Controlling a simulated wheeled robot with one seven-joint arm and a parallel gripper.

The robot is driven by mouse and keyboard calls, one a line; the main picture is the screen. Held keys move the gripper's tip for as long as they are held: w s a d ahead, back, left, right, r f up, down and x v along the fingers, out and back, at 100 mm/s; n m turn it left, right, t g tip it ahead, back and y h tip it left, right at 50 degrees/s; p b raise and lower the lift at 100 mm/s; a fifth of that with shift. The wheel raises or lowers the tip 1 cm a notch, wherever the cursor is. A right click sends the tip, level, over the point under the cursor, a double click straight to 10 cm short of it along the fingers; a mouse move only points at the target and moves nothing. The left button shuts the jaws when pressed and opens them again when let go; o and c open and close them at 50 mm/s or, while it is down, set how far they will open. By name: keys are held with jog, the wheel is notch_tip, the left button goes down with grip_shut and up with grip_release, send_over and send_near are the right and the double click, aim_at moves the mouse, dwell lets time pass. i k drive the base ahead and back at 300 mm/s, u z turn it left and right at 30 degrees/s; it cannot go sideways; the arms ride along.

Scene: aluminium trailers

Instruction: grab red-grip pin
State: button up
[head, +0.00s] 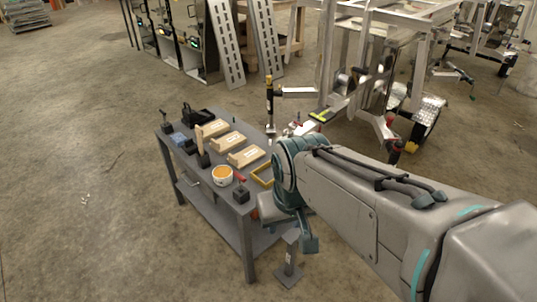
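A small red piece (239,177) lies on the grey work table (247,240), beside an orange-and-white tub; it may be the red grip of the pin, but it is too small to tell. Other small red parts show on the trailer at the right. My arm reaches in from the lower right, its teal wrist over the table's right edge. My gripper (290,228) seems to hang below the wrist, beside the table's front right corner. Its fingers cannot be made out, and no thing is visible in it.
Several light wooden blocks (246,156), the tub (222,176), a yellow frame (263,174) and dark holders crowd the table. An aluminium trailer frame (327,60) stands behind on the right. Floor at left is clear.

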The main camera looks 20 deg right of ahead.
aim_at(242, 180)
jog(key=z, duration=0.3)
jog(key=i, duration=1)
jog(key=u, duration=0.05)
